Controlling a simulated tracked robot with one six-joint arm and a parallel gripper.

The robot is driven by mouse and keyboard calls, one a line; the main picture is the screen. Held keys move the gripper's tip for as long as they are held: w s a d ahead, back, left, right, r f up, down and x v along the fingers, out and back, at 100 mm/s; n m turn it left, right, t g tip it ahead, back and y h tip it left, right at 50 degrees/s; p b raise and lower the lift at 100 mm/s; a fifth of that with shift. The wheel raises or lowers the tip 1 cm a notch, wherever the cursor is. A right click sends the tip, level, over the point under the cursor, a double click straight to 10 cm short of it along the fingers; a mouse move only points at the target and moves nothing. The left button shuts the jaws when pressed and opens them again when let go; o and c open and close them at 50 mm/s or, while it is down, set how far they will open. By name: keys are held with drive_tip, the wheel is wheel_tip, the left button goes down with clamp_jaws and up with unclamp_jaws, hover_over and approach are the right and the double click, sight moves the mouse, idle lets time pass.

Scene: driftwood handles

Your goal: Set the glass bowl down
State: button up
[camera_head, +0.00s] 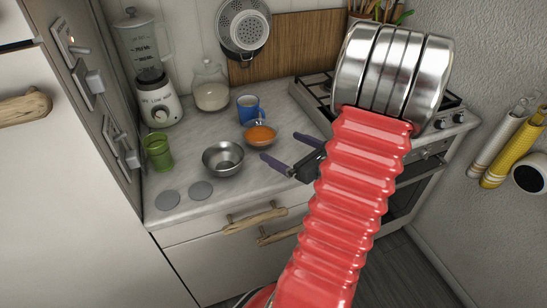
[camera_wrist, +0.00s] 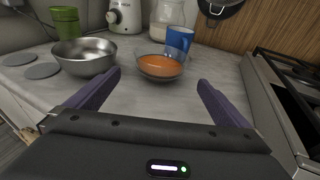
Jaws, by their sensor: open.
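The glass bowl (camera_head: 260,136) holds something orange and stands upright on the counter. In the wrist view the glass bowl (camera_wrist: 160,68) is straight ahead, just beyond the fingertips and between their lines. My gripper (camera_head: 282,147) is open and empty, with its two purple fingers spread apart. In the wrist view my gripper (camera_wrist: 159,77) shows clear counter between the fingers. I see no finger touching the bowl.
A steel bowl (camera_head: 223,158) stands left of the glass bowl, and a blue mug (camera_head: 248,107) close behind it. A green cup (camera_head: 157,152), blender (camera_head: 158,105) and glass jar (camera_head: 211,90) stand farther left and back. The stove (camera_head: 315,103) is at right.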

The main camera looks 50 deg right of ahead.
sight(270, 140)
drive_tip(key=shift+s+a+r+m+g+h, duration=0.25)
drive_tip(key=shift+a+r+m+g+h, duration=0.75)
drive_tip(key=shift+a+r+g+h, duration=0.1)
drive_tip(key=shift+x, duration=4.1)
drive_tip(key=shift+w+f, duration=0.1)
drive_tip(key=shift+w, duration=0.05)
